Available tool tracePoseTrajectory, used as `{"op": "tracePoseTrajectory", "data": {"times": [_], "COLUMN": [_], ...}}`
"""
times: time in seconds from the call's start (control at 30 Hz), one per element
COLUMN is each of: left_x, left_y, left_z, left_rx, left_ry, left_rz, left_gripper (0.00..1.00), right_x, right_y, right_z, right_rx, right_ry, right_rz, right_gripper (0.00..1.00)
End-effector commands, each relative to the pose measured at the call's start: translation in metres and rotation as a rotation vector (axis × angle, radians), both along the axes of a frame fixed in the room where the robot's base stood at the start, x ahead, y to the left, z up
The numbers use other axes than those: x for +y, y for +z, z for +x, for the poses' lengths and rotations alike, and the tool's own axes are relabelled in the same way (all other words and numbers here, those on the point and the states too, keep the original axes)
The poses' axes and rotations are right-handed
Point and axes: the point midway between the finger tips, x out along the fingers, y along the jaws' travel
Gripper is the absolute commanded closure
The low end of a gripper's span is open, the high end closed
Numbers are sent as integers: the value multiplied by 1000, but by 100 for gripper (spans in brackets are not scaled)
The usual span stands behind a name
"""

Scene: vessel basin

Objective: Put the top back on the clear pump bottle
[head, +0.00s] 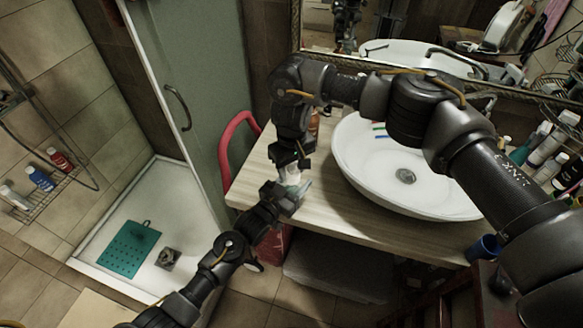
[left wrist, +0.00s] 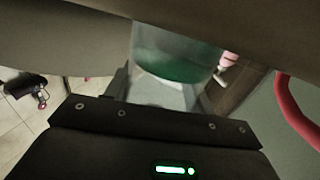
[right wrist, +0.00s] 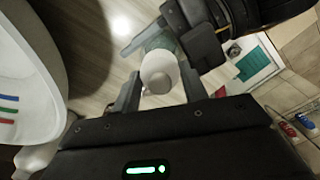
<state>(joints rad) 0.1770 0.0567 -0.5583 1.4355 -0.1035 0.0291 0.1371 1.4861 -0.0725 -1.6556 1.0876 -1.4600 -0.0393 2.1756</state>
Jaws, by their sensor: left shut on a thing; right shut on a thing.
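The clear pump bottle (left wrist: 178,52), with green liquid in its lower part, is between the fingers of my left gripper (left wrist: 165,92) at the counter's front left corner. My left gripper is shut on it. The white round top (right wrist: 159,72) is between the fingers of my right gripper (right wrist: 157,88), which is shut on it. In the head view my right gripper (head: 291,166) points down, just above my left gripper (head: 290,192). The bottle's mouth is hidden, so I cannot tell whether top and bottle touch.
The wooden counter (head: 262,187) carries a white basin (head: 372,172) to the right of the grippers. A red curved rail (head: 228,150) stands close on the left. An orange-brown bottle (head: 314,122) is behind my right gripper. The shower tray (head: 190,215) lies farther left.

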Motion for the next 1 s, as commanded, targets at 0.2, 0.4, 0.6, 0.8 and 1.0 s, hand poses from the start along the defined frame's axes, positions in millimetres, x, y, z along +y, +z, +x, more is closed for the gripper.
{"op": "tracePoseTrajectory", "data": {"times": [0.2,0.4,0.6,0.8,1.0], "left_x": [0,0,0,0,0], "left_y": [-1,-2,-2,-1,-1], "left_z": [-1,-1,-1,-1,0], "left_rx": [2,2,2,2,2], "left_ry": [0,-1,-1,-1,-1], "left_rz": [2,2,2,2,2], "left_gripper": [100,100,100,100,100], "right_x": [0,0,0,0,0], "right_y": [0,0,0,0,10], "right_z": [1,1,0,0,1], "right_rx": [-2,-1,-1,-1,-2], "right_ry": [-474,-532,-530,-529,-528], "right_rz": [1,1,0,0,1], "right_gripper": [77,77,31,31,31]}}
